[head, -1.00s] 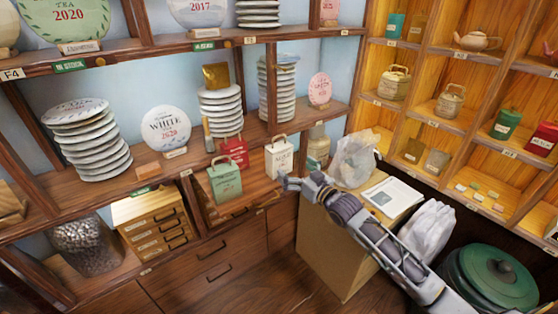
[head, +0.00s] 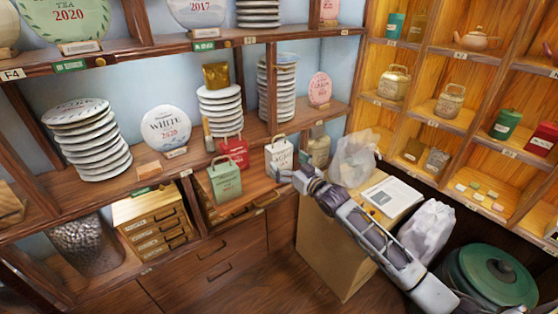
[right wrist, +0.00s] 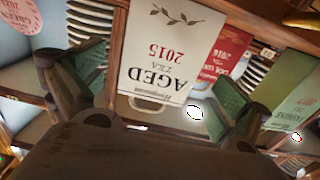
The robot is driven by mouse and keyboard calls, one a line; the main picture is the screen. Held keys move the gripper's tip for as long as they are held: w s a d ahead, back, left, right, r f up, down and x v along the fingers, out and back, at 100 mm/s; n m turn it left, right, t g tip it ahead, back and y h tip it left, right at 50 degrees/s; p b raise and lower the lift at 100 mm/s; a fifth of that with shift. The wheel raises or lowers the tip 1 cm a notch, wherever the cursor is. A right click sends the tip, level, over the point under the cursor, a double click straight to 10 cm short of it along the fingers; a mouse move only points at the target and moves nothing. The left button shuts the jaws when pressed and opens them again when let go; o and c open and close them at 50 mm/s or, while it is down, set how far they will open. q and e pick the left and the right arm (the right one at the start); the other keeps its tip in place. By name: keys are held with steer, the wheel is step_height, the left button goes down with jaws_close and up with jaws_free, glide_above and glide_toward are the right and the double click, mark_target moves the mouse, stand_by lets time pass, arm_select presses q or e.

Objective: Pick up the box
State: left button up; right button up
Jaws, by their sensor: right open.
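A white box with a top handle (head: 279,155) stands on the lower shelf in the head view. In the right wrist view the white box (right wrist: 165,50) appears upside down, its face reading "Aged Tea 2015". My right gripper (head: 289,178) is at the lower front of the white box in the head view, its fingertips partly hidden. In the right wrist view the right gripper (right wrist: 163,75) is open, with one green-padded finger to either side of the white box; I cannot tell whether they touch it. My left gripper is not in view.
A red box (head: 234,152) and a green box (head: 225,180) stand left of the white box. A jar (head: 318,147) and a clear bag (head: 352,158) are to its right. Stacked tea cakes (head: 220,108) stand behind. A cardboard carton (head: 325,245) is below my right arm.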

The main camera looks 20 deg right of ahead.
mark_target(279, 136)
steer(key=shift+w, duration=0.1)
steer(key=shift+w+a, duration=0.1)
steer(key=shift+w, duration=0.05)
steer(key=shift+x, duration=1.55)
steer(key=shift+w+a+f, duration=0.1)
steer(key=shift+w+a, duration=0.05)
steer(key=shift+w, duration=0.35)
steer(key=shift+w+a, duration=0.1)
steer(key=shift+w, duration=0.15)
steer(key=c, duration=0.8)
steer(key=shift+c, duration=1.2)
steer(key=shift+r, duration=0.75)
step_height(279, 136, up, 7)
steer(key=shift+f, duration=0.1)
steer(key=shift+r, duration=0.85)
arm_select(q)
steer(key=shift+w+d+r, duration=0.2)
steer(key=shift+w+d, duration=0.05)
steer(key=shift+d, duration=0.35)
